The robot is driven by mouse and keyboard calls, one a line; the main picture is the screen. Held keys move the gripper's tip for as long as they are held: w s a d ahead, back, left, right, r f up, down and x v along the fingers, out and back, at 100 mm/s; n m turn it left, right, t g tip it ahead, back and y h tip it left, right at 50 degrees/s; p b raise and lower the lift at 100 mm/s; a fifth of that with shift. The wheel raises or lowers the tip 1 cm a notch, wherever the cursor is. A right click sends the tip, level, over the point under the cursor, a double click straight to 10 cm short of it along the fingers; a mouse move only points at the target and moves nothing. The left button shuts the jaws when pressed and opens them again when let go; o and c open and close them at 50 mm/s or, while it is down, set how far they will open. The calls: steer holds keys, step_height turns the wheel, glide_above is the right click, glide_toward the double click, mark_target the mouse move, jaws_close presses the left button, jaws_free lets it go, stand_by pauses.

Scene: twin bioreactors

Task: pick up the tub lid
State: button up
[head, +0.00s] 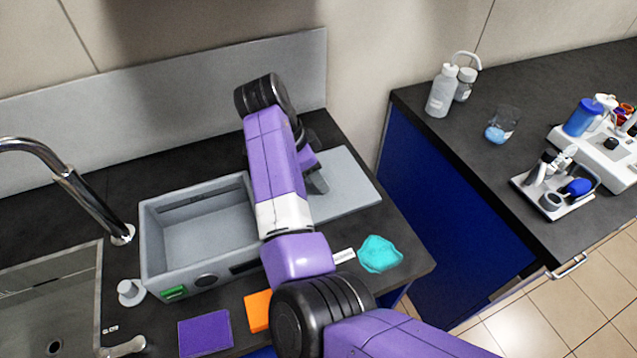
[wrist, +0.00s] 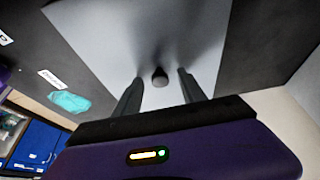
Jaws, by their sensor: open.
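The tub lid (head: 347,186) is a flat light-grey plate lying on the dark counter, right of the open grey tub (head: 150,240). In the wrist view the lid (wrist: 110,38) fills the upper middle, with a small dark round knob (wrist: 160,77) on it. My gripper (wrist: 160,80) is open, its two fingers pointing at the lid with the knob between them and a gap on each side. I cannot tell how far the fingertips are above the lid. In the head view my arm hides part of the lid and tub, and the gripper (head: 317,182) shows only partly.
A turquoise cloth (head: 379,254) and a small white label (head: 344,256) lie in front of the lid. An orange block (head: 257,311) and a purple pad (head: 205,333) lie in front of the tub. A sink with a tap (head: 75,190) is at left, and a back panel stands behind.

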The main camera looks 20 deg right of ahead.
steer(key=shift+c, duration=0.5)
jaws_close()
